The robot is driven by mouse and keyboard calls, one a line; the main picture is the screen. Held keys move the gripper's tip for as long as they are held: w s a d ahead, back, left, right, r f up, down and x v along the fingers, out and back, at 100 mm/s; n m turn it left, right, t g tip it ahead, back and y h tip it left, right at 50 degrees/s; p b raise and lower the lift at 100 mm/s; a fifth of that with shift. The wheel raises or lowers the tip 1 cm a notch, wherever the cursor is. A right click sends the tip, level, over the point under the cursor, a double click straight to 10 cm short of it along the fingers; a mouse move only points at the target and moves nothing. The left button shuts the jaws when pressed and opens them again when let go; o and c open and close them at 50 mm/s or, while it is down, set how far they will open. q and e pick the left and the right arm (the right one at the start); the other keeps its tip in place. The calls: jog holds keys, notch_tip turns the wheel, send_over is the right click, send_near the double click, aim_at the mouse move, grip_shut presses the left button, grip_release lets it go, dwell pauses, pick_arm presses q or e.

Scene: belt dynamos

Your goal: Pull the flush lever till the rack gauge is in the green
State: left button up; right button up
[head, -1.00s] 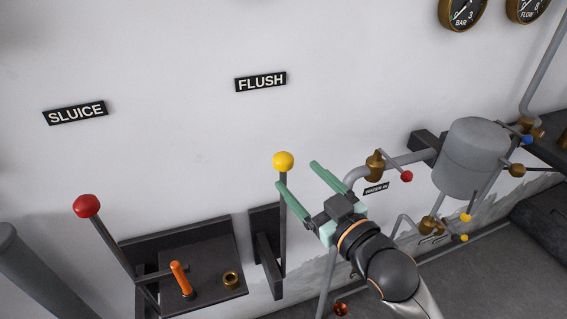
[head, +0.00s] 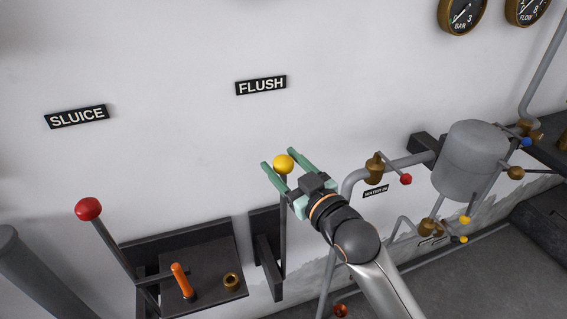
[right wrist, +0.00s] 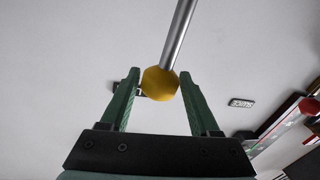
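The flush lever is an upright grey rod with a yellow knob (head: 284,164), below the FLUSH sign (head: 261,85) on the wall. My right gripper (head: 280,158) is open, with one green finger on each side of the knob. The rod shows beyond the knob there. My left gripper is not in view. I cannot make out a rack gauge with a green zone.
The sluice lever with its red knob (head: 88,209) leans at the left under the SLUICE sign (head: 77,116). A dark shelf (head: 210,262) holds an orange handle (head: 181,281) and a brass ring (head: 232,281). A grey tank (head: 474,160), pipes and valves stand at the right.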

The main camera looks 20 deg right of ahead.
grip_shut()
dwell(0.6)
